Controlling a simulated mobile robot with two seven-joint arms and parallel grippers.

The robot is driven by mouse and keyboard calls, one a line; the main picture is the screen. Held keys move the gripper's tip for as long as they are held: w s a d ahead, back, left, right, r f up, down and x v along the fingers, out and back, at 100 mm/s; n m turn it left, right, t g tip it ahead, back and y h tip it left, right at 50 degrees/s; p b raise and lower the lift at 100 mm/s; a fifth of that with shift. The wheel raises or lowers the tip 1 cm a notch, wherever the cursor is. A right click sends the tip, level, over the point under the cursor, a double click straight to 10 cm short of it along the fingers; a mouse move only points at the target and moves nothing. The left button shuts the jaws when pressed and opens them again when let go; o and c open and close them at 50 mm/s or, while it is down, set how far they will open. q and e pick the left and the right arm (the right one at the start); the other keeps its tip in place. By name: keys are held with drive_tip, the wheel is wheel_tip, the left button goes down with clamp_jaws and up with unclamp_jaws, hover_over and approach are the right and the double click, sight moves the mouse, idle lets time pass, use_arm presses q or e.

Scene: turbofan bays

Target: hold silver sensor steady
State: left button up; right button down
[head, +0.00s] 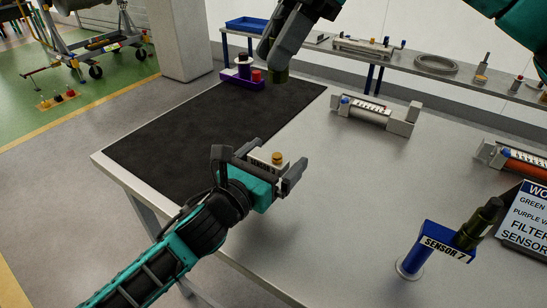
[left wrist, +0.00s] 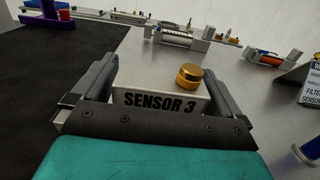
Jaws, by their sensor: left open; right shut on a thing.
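The silver sensor is a pale box lettered SENSOR 3 with a gold knob on top, in the head view (head: 262,163) and the left wrist view (left wrist: 160,102). My left gripper (head: 268,172) is open, with its fingers on either side of the box. In the left wrist view the box sits between the two fingers (left wrist: 160,85); whether either finger touches it I cannot tell. My right gripper (head: 283,50), at the top of the head view, is shut on a dark olive cylinder (head: 278,76), mostly hidden by the fingers.
A black mat (head: 190,125) covers the table's left part. A purple holder (head: 243,80) stands at its far end. A blue SENSOR 7 stand (head: 412,262) with a dark green cylinder (head: 480,222) is at right, near a sign (head: 525,215). A silver fixture (head: 375,115) lies behind. The table's middle is clear.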

use_arm(q)
drive_tip(key=shift+c, duration=0.2)
drive_tip(key=c, duration=1)
use_arm(e)
wheel_tip(320, 180, down, 9)
